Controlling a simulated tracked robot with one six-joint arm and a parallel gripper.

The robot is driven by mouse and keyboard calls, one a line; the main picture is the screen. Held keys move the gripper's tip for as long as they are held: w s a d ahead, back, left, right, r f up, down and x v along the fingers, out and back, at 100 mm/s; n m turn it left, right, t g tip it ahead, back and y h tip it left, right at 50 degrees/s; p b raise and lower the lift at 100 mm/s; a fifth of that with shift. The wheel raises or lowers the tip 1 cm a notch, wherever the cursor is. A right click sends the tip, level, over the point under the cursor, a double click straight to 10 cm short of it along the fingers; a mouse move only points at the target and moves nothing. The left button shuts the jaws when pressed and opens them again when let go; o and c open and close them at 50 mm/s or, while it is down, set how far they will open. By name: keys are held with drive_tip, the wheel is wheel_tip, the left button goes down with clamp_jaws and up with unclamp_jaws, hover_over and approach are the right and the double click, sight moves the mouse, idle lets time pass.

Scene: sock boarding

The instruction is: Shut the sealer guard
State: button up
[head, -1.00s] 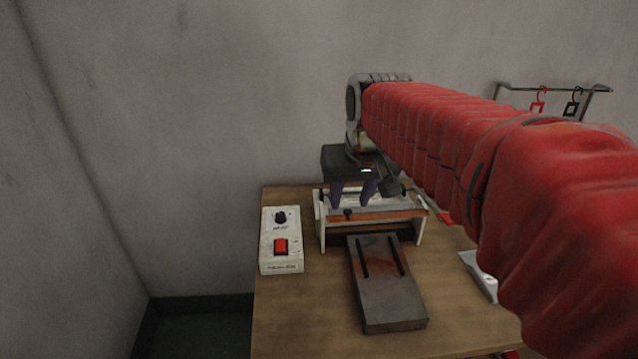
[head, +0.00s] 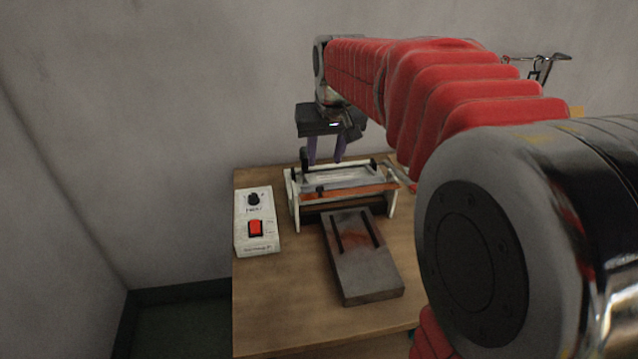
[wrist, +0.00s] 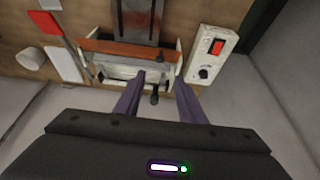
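The sealer (head: 392,205) stands on the table, with white side plates and an orange-brown bar along its front. It also shows in the wrist view (wrist: 110,48). Its guard looks like a pale, see-through panel (head: 342,178) across the top; its exact angle is hard to tell. A black post (head: 304,162) rises at the sealer's left rear. My gripper (head: 325,161) is behind and above the sealer, its purple fingers pointing down. In the wrist view the fingers (wrist: 161,77) are apart, with a black knob (wrist: 154,96) seen between them; contact is not clear.
A white control box (head: 257,238) with a red switch and black dial stands left of the sealer. A grey slotted plate (head: 368,275) lies in front of it. A wall (head: 180,120) is close behind. The wrist view also shows a red-and-white item (wrist: 45,23) and a white cup (wrist: 30,60).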

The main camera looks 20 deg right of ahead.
sight(319, 187)
drive_tip(key=x, duration=1.3)
drive_tip(key=shift+a+f, duration=0.1)
drive_tip(key=shift+c, duration=0.3)
clamp_jaws()
